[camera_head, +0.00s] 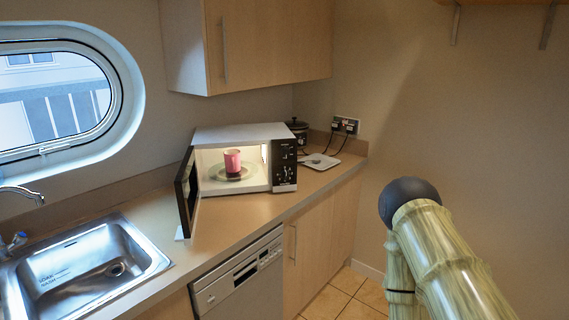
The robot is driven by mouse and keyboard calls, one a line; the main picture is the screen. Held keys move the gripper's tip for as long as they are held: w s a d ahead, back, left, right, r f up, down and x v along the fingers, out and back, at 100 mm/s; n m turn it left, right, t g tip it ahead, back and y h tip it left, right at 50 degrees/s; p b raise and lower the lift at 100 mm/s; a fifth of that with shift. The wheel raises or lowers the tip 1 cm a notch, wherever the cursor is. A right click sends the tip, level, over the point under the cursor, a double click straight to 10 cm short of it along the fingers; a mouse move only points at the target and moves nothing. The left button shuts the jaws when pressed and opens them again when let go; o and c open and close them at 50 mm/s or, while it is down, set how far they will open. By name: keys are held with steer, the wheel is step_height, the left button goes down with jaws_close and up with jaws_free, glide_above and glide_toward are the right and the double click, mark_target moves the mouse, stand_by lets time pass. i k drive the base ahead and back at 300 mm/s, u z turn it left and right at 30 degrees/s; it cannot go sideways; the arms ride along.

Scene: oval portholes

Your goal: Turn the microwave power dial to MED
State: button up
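A white microwave (240,136) stands on the counter with its dark door (187,192) swung open to the left. Inside, a pink mug (232,161) sits on the turntable (233,173), and the interior is lit. The black control panel (284,166) is on the right of the microwave's front. Its dials and marks are too small to read, so the power dial's setting cannot be told. My arm shows at the lower right, apart from the microwave. My gripper is not in view.
A steel sink (85,262) is at the left of the counter (225,225). A white plate or board (321,161) and a dark appliance (298,128) are right of the microwave, near a wall socket (345,125). A dishwasher (238,277) is below, and a cupboard (265,45) hangs above.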

mark_target(286, 151)
steer(key=u, duration=0.45)
steer(key=i, duration=0.9)
steer(key=u, duration=0.45)
